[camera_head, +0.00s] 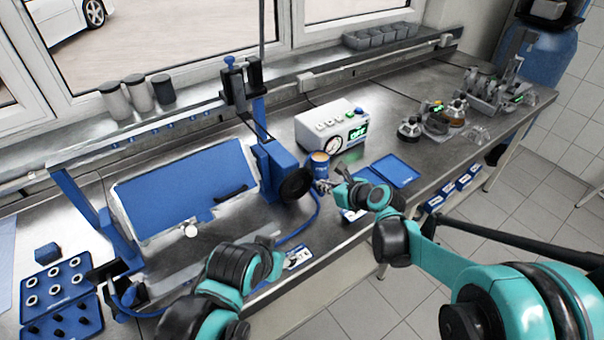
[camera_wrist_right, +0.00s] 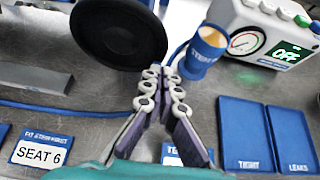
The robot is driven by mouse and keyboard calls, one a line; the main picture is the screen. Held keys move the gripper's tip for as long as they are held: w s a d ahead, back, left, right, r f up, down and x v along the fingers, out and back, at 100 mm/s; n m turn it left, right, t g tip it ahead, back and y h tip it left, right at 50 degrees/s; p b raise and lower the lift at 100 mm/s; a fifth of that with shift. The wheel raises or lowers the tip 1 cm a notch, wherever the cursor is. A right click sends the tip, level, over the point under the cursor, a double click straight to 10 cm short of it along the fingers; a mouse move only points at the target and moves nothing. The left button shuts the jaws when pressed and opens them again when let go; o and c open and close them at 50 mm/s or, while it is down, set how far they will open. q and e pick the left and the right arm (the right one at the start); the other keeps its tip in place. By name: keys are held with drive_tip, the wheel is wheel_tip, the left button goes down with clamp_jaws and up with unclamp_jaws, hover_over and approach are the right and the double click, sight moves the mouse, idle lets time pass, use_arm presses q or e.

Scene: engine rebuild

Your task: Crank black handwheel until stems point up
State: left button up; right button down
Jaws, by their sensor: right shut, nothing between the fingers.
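The black handwheel (camera_head: 296,185) is on the right end of the blue rotating fixture (camera_head: 273,165). It also shows as a large black disc in the right wrist view (camera_wrist_right: 118,32). The fixture carries a tilted blue-faced block (camera_head: 180,185). Two pale round knobs (camera_head: 190,230) stick out at its lower front; I cannot tell whether they are the stems. My right gripper (camera_head: 327,184) is just right of the wheel. In the right wrist view its fingers (camera_wrist_right: 161,78) are closed together and empty, apart from the wheel. My left arm is at bottom centre; its fingers are not clear.
A labelled blue cup (camera_wrist_right: 203,52) stands close by, right of the wheel. A white gauge box (camera_head: 332,127) with a green OFF display is behind it. Blue trays (camera_head: 396,170) lie to the right. A blue hose (camera_head: 300,232) runs along the bench below the wheel.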

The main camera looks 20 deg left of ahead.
drive_tip(key=shift+f+b, duration=0.4)
drive_tip(key=shift+f, duration=0.2)
drive_tip(key=shift+s+a+f+b, duration=0.1)
drive_tip(key=shift+f+b, duration=0.25)
drive_tip(key=shift+b, duration=0.05)
drive_tip(key=shift+s+a+f+b, duration=0.15)
drive_tip(key=shift+s+f+b, duration=0.05)
drive_tip(key=shift+f+b, duration=0.25)
